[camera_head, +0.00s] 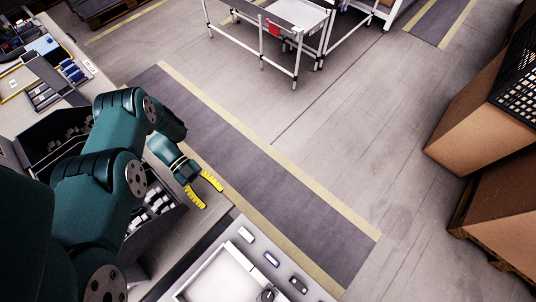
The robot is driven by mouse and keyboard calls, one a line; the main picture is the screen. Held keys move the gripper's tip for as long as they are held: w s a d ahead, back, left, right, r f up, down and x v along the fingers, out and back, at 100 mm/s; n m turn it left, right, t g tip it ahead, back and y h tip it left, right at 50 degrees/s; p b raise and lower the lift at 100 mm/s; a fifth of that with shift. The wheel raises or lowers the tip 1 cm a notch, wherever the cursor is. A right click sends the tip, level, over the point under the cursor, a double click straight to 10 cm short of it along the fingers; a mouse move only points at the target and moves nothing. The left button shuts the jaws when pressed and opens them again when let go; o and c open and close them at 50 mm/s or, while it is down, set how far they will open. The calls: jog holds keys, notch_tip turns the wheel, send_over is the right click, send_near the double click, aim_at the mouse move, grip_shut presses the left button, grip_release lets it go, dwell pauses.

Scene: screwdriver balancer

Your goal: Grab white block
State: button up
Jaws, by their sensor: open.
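A small white block (246,234) lies on the light work surface at the lower middle, the uppermost of three small items in a slanting row. My gripper (212,197) has yellow fingers spread apart with nothing between them. In the picture it is up and to the left of the white block, clear of it. How high it is above the surface is hard to tell.
A blue-and-white piece (271,259) and a dark piece (298,285) continue the row. A white-rimmed tray (212,268) lies beside them. Dark bins (172,222) with white pieces stand at left, partly behind my arm. Cardboard boxes (465,125) are far right.

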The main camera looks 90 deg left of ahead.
send_near(245, 234)
jog(key=x, duration=0.4)
jog(key=shift+w+a+f, duration=0.2)
jog(key=shift+w+f, duration=0.05)
jog(key=x, duration=0.5)
jog(key=shift+w+d, duration=0.2)
jog(key=shift+d, duration=0.3)
grip_shut()
